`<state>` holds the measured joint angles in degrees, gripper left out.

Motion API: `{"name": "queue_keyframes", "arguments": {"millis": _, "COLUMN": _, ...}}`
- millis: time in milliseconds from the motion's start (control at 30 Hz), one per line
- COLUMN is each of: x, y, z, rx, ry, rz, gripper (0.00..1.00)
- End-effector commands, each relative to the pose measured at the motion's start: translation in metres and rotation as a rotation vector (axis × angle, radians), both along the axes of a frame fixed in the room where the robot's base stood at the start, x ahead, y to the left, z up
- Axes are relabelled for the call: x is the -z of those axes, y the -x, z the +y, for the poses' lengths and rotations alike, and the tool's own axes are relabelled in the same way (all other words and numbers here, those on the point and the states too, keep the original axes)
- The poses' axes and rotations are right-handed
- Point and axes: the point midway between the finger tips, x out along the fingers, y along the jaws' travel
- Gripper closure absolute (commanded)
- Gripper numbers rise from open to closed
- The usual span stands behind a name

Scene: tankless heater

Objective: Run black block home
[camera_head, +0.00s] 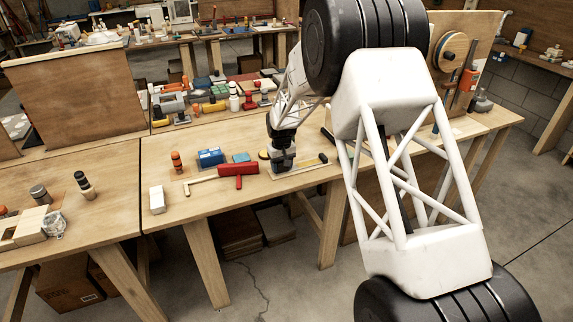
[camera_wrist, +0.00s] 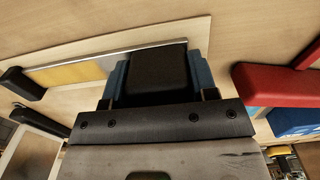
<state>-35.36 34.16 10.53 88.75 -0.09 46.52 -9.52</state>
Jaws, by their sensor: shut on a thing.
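In the wrist view the black block (camera_wrist: 155,72) sits between the blue finger pads of my gripper (camera_wrist: 158,82), which is shut on it. The block is at one end of a strip with a yellow part and a grey part (camera_wrist: 75,72), along a thin metal edge on a pale wooden board (camera_wrist: 120,33). A smaller black piece (camera_wrist: 20,84) stands at the strip's far left end. In the head view my gripper (camera_head: 283,160) is down at the left end of the board (camera_head: 304,168), and the small black piece (camera_head: 323,158) is at the right end. The gripped block cannot be made out there.
A red tool (camera_head: 238,169) lies close to the left of my gripper; it also shows in the wrist view (camera_wrist: 270,85). A blue box (camera_head: 210,158) and a yellow round thing (camera_head: 264,154) are nearby.

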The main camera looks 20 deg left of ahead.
Motion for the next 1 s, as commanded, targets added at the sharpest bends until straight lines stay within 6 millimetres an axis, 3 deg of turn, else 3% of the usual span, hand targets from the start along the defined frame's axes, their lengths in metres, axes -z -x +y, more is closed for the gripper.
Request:
{"name": "queue_keyframes", "arguments": {"millis": 133, "x": -0.001, "y": 0.003, "z": 0.004, "rx": -0.002, "ry": -0.002, "rz": 0.001, "gripper": 0.90}}
{"name": "queue_keyframes", "arguments": {"millis": 167, "x": -0.001, "y": 0.003, "z": 0.004, "rx": -0.002, "ry": -0.001, "rz": 0.001, "gripper": 0.45}}
{"name": "queue_keyframes", "arguments": {"millis": 333, "x": -0.001, "y": 0.003, "z": 0.003, "rx": -0.002, "ry": -0.001, "rz": 0.001, "gripper": 0.21}}
{"name": "queue_keyframes", "arguments": {"millis": 733, "x": -0.004, "y": 0.002, "z": 0.002, "rx": -0.001, "ry": -0.001, "rz": 0.001, "gripper": 0.21}}
{"name": "queue_keyframes", "arguments": {"millis": 1000, "x": -0.028, "y": 0.002, "z": 0.002, "rx": -0.001, "ry": -0.002, "rz": -0.001, "gripper": 0.21}}
